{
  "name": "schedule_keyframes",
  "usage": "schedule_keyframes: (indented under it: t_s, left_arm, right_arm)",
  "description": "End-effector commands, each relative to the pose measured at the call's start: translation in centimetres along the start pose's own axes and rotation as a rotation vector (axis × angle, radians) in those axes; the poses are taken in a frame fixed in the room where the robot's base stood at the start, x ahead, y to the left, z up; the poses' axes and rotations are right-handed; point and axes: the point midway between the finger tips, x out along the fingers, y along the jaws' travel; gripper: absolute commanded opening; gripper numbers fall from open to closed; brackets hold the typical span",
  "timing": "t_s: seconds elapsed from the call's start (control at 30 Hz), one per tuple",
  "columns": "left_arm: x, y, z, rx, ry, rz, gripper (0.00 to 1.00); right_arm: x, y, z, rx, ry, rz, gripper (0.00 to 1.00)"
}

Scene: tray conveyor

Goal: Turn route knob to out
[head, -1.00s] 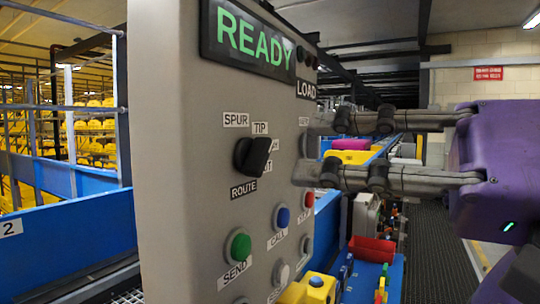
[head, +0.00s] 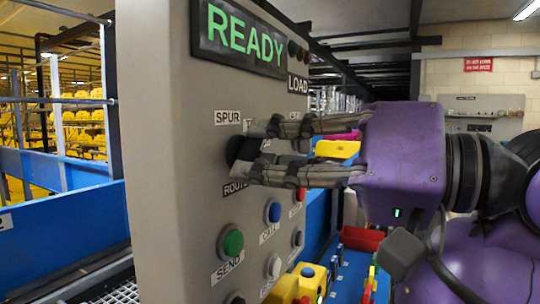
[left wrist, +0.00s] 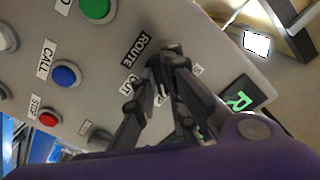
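The route knob (head: 233,150) is a dark rotary knob on the tall grey control panel, in the middle of the label ring. My left gripper (head: 246,150) reaches in from the right, with one finger above the knob and one below. The fingertips hide part of the knob, its pointer and some labels. SPUR and part of ROUTE still show. In the left wrist view, both fingertips (left wrist: 166,62) come together around the dark knob beside the ROUTE label. I cannot tell whether they press on it. My right gripper is not in view.
Below the knob are a green SEND button (head: 231,243), a blue CALL button (head: 273,212) and a red button (head: 298,194). A green READY display (head: 243,38) is above. Blue conveyor sides (head: 70,235) lie left. A red bin (head: 362,238) stands behind, below the gripper.

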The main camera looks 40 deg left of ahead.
Motion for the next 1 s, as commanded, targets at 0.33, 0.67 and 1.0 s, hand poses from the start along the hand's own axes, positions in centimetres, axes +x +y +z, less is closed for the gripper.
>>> schedule_keyframes:
  t_s: [0.33,0.67,1.0]
  left_arm:
    - [-0.03,0.02,0.02,0.021,0.0,0.0,0.0]
    - [-0.04,0.08,0.06,0.202,0.0,0.002,0.0]
    - [-0.06,-0.03,-0.01,0.519,0.001,0.001,0.0]
  right_arm:
    - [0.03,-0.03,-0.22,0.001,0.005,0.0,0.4]
    - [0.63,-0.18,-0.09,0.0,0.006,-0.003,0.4]
    - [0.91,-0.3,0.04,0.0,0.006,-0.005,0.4]
